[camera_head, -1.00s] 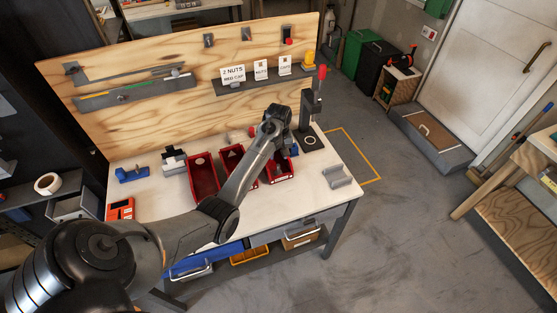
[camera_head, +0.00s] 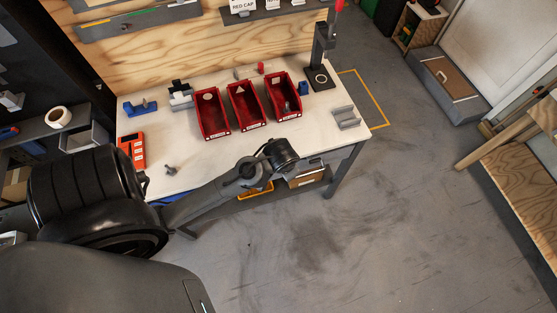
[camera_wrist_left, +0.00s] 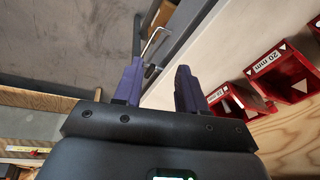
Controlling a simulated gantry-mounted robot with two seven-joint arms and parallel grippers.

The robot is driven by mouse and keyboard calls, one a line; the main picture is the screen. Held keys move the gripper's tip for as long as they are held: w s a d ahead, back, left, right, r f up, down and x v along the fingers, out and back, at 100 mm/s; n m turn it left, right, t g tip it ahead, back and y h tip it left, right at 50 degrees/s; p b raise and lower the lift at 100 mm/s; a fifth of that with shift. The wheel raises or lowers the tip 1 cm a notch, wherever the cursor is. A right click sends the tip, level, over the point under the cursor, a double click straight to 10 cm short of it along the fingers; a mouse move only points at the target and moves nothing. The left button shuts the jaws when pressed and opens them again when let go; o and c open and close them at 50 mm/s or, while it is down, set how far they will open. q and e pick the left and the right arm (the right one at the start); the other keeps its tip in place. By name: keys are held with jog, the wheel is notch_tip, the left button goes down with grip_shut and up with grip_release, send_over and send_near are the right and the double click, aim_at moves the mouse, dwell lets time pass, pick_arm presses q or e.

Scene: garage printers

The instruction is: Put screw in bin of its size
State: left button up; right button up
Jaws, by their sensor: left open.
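Three red bins stand side by side on the white workbench: a left bin (camera_head: 211,128), a middle bin (camera_head: 246,118) with a white triangle inside, and a right bin (camera_head: 284,112). A small grey object, perhaps a screw (camera_head: 287,107), is in the right bin. Another grey screw-like piece (camera_head: 171,169) lies on the bench, left of the bins. My left gripper is open and empty in the left wrist view (camera_wrist_left: 160,75), in front of the bench edge; its fingers are hard to see in the head view. My right gripper is not in view.
An orange device (camera_head: 132,151) and a blue piece (camera_head: 140,108) are on the bench's left. A black stand (camera_head: 318,75) and grey holder (camera_head: 346,117) are at its right. A bin label (camera_wrist_left: 265,62) reads 20 mm.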

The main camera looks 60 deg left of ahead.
pick_arm(q)
jog(key=s+d+r+m+t+h, duration=0.1)
jog(key=s+d+r+m+h, duration=0.1)
jog(key=s+d, duration=0.6)
notch_tip(320, 180, up, 2)
jog(key=shift+s+d+m, duration=0.35)
jog(key=shift+d+m, duration=0.15)
jog(key=shift+d, duration=0.5)
